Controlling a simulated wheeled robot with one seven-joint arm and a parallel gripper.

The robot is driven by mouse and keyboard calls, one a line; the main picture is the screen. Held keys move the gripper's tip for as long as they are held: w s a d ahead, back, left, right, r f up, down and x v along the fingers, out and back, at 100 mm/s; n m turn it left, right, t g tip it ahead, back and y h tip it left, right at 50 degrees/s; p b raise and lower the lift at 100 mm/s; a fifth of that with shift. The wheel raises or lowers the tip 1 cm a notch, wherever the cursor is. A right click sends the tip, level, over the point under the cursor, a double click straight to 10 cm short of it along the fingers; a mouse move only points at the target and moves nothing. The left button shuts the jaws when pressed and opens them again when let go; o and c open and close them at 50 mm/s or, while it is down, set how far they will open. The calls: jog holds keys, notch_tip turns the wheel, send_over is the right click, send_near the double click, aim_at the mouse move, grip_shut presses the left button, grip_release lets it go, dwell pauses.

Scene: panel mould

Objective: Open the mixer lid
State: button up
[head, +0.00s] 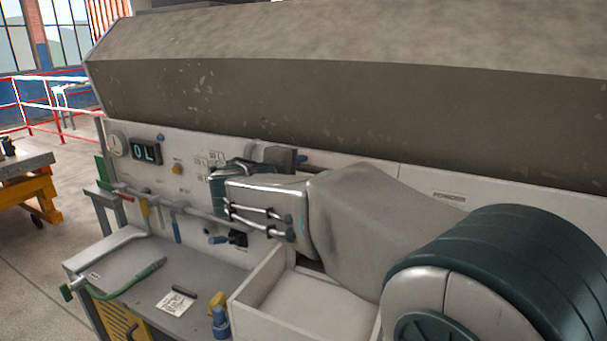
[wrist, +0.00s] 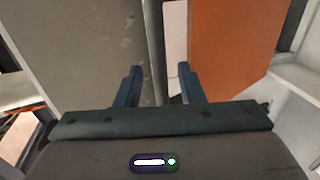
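A large grey-brown hood with a flecked front face (head: 330,105) spans the top of the machine in the head view; it looks like the mixer lid and is down over the white front panel. My gripper sits at that panel, just below the hood, and my forearm hides part of it in the head view. In the wrist view my gripper (wrist: 160,72) has its two dark fingers apart. A narrow pale strip and an edge of the flecked surface (wrist: 90,50) show between and beyond them. I see nothing clearly held; whether the fingers touch anything is unclear.
The white panel carries a lit display (head: 146,152), a yellow button and hanging tools. Below is a grey bench (head: 130,265) with a green-handled tool and a note, beside an open white drawer (head: 300,300). An orange panel (wrist: 235,45) stands right of the fingers.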

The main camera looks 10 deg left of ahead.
jog(key=b+v, duration=0.2)
jog(key=v, duration=0.8)
jog(key=shift+s, duration=0.2)
jog(key=s+d+f+m+g, duration=0.35)
jog(key=d+f, duration=0.35)
jog(key=d, duration=0.3)
jog(key=s+d+f+m+g, duration=0.2)
jog(key=d+f+g, duration=0.3)
jog(key=d, duration=0.5)
jog(key=s+d+f+m+g+y, duration=0.2)
jog(key=s+d+f+m+y, duration=0.3)
jog(key=s+f+m, duration=0.3)
jog(key=s+d+f, duration=0.1)
jog(key=s+f, duration=0.3)
jog(key=s, duration=0.2)
jog(key=shift+f, duration=0.3)
